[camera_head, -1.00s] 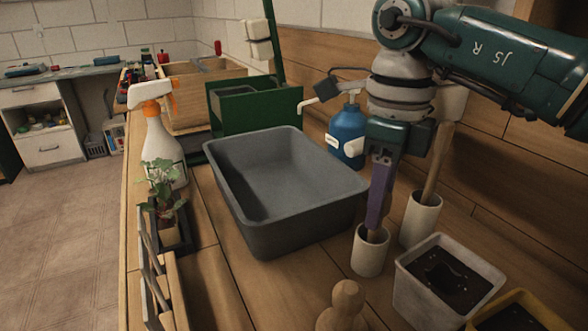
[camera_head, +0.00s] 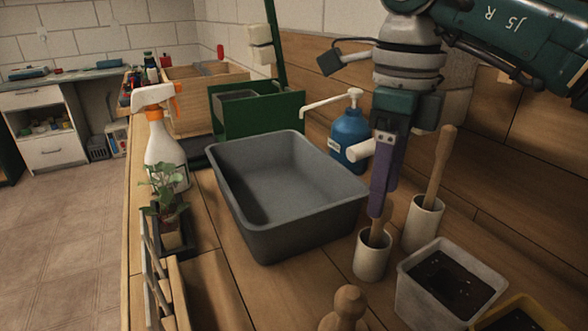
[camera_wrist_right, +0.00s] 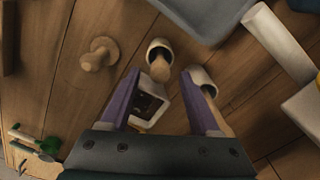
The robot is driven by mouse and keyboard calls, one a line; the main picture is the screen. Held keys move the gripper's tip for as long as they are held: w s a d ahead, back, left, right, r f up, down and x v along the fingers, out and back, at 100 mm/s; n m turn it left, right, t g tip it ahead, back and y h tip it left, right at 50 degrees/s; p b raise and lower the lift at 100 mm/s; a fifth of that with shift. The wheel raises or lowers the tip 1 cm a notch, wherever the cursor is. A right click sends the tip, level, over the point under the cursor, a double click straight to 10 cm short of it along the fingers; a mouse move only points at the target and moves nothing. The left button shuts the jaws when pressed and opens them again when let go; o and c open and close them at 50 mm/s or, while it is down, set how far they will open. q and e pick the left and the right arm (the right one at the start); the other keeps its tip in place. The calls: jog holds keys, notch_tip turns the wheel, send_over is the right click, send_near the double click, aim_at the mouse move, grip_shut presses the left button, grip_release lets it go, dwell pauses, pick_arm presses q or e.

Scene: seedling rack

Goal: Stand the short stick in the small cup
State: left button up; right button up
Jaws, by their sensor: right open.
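The short stick (camera_head: 375,236) stands in the small white cup (camera_head: 372,258), tilted slightly, its top showing above the rim. My right gripper (camera_head: 379,208) is open just above it, with purple fingers pointing down. In the right wrist view the stick's rounded top (camera_wrist_right: 160,70) shows between the two spread fingers, and the small cup's rim (camera_wrist_right: 158,46) lies beyond it. I cannot tell in the head view whether a finger touches the stick. My left gripper is not in view.
A second white cup (camera_head: 423,226) with a longer stick (camera_head: 439,170) stands close behind on the right. A soil pot (camera_head: 408,295), a wooden peg (camera_head: 345,305), a grey tub (camera_head: 290,240) and a blue pump bottle (camera_head: 349,135) surround the spot.

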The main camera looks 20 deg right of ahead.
notch_tip(320, 180, up, 9)
jog(key=shift+f+p, duration=0.2)
jog(key=shift+p, duration=0.25)
